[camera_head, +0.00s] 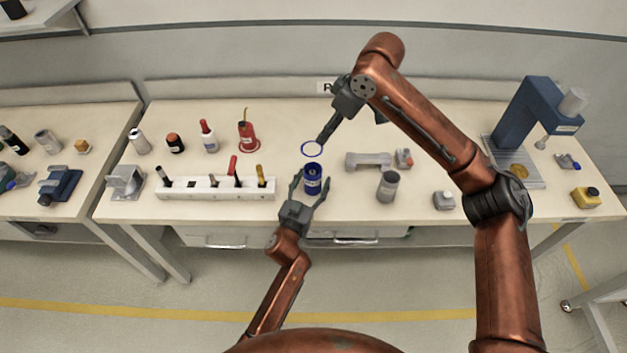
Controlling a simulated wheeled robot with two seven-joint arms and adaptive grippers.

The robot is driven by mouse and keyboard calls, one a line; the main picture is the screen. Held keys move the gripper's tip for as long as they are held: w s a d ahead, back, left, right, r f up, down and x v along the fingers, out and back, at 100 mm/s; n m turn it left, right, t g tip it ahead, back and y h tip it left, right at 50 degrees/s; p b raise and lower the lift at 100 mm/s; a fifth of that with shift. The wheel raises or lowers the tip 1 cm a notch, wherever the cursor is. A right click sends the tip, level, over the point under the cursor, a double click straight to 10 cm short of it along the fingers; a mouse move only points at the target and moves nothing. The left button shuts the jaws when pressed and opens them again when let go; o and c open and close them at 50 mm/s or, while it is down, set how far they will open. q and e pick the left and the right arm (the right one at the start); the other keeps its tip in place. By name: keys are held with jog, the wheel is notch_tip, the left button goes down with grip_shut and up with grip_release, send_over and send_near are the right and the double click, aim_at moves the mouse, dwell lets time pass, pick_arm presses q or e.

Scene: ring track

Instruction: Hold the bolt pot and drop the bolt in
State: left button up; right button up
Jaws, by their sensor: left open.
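The bolt pot, a small dark blue cup with a pale label (313,181), stands upright near the front edge of the middle workbench. My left gripper (309,190) comes from below, open, with one finger on each side of the pot; I cannot tell whether they touch it. My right gripper (323,138) hangs above the bench behind the pot, its dark tip pointing down and left, close to a blue ring mark (311,149). I cannot tell whether it is open or shut. I cannot make out the bolt; anything at the right tip is too small to tell.
A grey bracket (368,160) and a grey cylinder (388,186) stand close on the right. A blue press (530,118) is farther right.

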pick_arm(q)
jog(key=v, duration=1.2)
